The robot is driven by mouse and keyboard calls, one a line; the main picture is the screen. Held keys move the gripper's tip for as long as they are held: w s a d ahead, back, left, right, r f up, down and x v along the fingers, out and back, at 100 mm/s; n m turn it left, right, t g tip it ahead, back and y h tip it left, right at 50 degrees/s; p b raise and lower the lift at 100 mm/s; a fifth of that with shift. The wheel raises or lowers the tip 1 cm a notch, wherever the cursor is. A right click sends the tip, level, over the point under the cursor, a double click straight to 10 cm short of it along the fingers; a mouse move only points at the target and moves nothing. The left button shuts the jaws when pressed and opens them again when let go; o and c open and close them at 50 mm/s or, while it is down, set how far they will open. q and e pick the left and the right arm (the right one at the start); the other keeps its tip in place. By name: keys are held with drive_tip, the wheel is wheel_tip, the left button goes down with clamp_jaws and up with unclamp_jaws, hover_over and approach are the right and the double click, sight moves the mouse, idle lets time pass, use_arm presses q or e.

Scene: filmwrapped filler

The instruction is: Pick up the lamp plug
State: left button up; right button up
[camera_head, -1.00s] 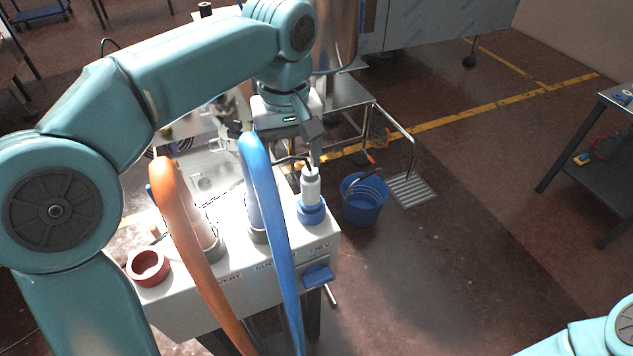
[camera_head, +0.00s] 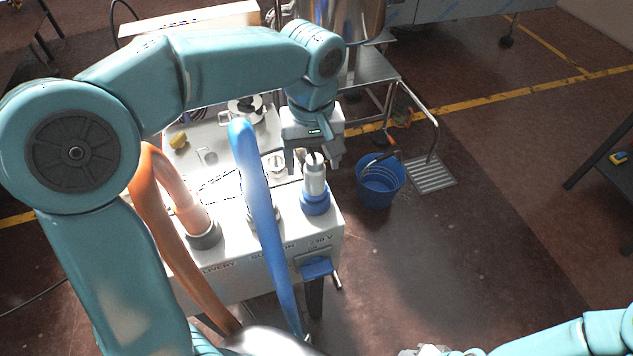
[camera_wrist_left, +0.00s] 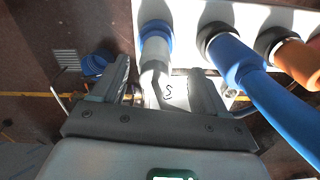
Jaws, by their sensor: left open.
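The lamp plug (camera_head: 315,181) is a pale grey cylinder standing upright in a blue collar on the white machine's front right corner. A dark cable end shows at its top. My left gripper (camera_head: 312,163) is open, pointing down, with its fingers at either side of the plug's upper part in the head view. In the left wrist view the plug (camera_wrist_left: 156,55) lies ahead, between the open fingers (camera_wrist_left: 160,78) of my left gripper. I cannot tell whether either finger touches it. My right arm enters at the lower right; its gripper cannot be made out.
A blue hose (camera_head: 262,215) and an orange hose (camera_head: 160,205) rise from the white machine (camera_head: 225,262) left of the plug. A blue bucket (camera_head: 380,182) stands on the floor to the right, beside a metal grate (camera_head: 433,177). The floor at the right front is clear.

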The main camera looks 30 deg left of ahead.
sight(315, 176)
use_arm(q)
drive_tip(key=f, duration=0.4)
drive_tip(key=w+f, duration=0.1)
drive_tip(key=f, duration=0.1)
drive_tip(key=shift+f, duration=0.1)
drive_tip(key=shift+s, duration=0.15)
drive_tip(key=shift+c, duration=0.3)
drive_tip(key=c, duration=1.3)
wheel_tip(315, 176, up, 20)
drive_tip(key=p, duration=0.2)
drive_tip(key=shift+p, duration=0.3)
